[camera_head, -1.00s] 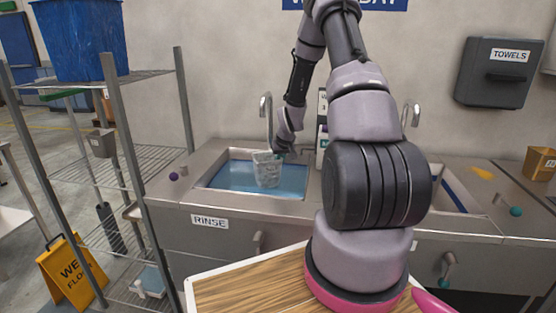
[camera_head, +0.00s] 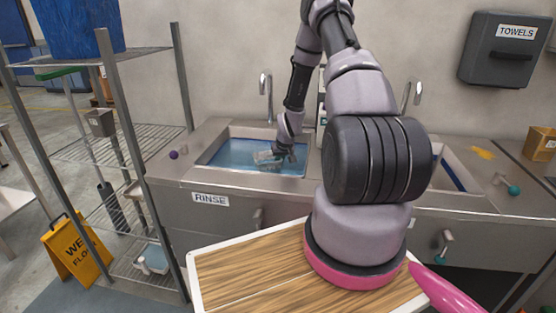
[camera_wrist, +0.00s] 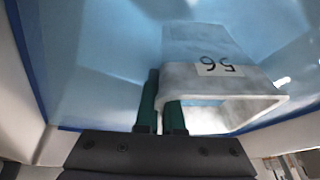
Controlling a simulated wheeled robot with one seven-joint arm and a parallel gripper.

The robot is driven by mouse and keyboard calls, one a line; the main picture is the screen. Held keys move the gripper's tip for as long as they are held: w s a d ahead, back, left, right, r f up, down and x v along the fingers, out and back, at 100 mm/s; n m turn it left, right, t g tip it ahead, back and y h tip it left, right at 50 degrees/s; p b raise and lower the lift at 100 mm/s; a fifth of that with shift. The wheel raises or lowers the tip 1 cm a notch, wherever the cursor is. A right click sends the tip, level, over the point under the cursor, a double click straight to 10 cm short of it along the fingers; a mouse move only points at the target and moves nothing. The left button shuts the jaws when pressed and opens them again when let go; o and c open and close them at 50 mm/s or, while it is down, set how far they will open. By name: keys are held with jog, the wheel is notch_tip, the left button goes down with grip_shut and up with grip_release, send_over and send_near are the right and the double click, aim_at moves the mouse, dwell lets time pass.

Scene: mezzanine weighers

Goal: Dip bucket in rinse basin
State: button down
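In the head view the bucket (camera_head: 268,156) sits low in the rinse basin (camera_head: 222,172), tilted, partly in the blue water. My gripper (camera_wrist: 161,104) has green fingers shut on the bucket's near wall, one finger on each side of its rim. In the head view my gripper (camera_head: 285,150) reaches down over the basin's right part. How deep the bucket is under water is hard to tell.
A faucet (camera_head: 268,95) stands behind the basin. A second basin (camera_head: 452,180) lies to the right behind my arm. A wire shelf rack (camera_head: 120,150) stands close on the left with a blue bin (camera_head: 78,40) on top. A yellow wet-floor sign (camera_head: 76,250) stands on the floor.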

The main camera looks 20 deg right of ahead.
jog(key=shift+f, duration=2.2)
dwell(0.6)
notch_tip(320, 180, up, 23)
dwell(1.9)
dwell(1.2)
